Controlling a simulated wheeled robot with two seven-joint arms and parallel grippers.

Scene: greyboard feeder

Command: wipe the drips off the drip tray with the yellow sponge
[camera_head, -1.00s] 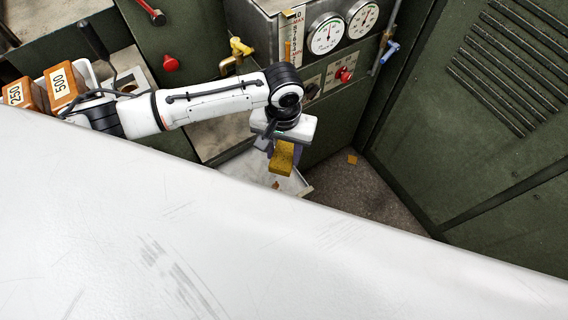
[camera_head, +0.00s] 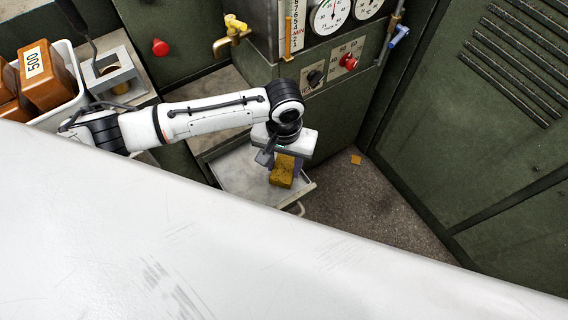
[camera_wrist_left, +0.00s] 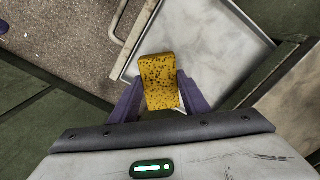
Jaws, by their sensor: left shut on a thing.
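My left gripper (camera_head: 284,170) is shut on the yellow sponge (camera_head: 281,172), which points down between its purple fingers. The sponge also shows in the left wrist view (camera_wrist_left: 158,80). The drip tray (camera_head: 235,172) is a shallow pale metal tray with a handle at its front, low beside the green machine. In the head view the sponge is over the right part of the tray. I cannot tell whether it touches the tray floor. No clear drips show on the visible tray surface; the part behind the sponge is hidden. My right gripper is not in view.
A brass tap (camera_head: 232,36), gauges (camera_head: 331,14) and a red knob (camera_head: 348,62) are on the machine above. A white bin with orange blocks (camera_head: 47,76) stands at the left. A small orange piece (camera_head: 356,160) lies on the floor. A green louvred panel (camera_head: 490,120) bounds the right.

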